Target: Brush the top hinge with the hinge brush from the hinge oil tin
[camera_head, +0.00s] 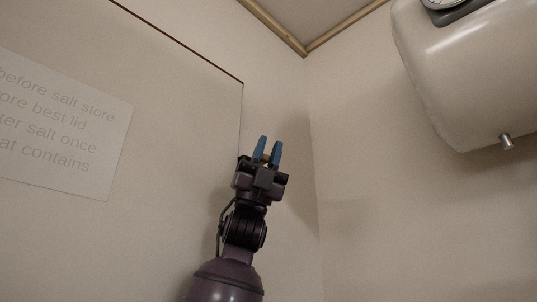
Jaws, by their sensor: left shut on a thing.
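My left gripper (268,148) is raised in the middle of the view, with its two blue fingers pointing up. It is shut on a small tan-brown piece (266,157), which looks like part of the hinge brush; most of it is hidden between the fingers. The gripper shows just right of the vertical edge of a large beige door or panel (190,130). I cannot tell whether it touches that edge. No top hinge can be made out; the gripper and arm cover part of the edge. The hinge oil tin and my right gripper are not in view.
A sign with printed text (62,125) is on the panel at the left. A large cream tank (460,85) with a dial and a short metal spout (506,141) hangs at upper right. Wooden trim (345,25) runs along the ceiling. The wall between gripper and tank is bare.

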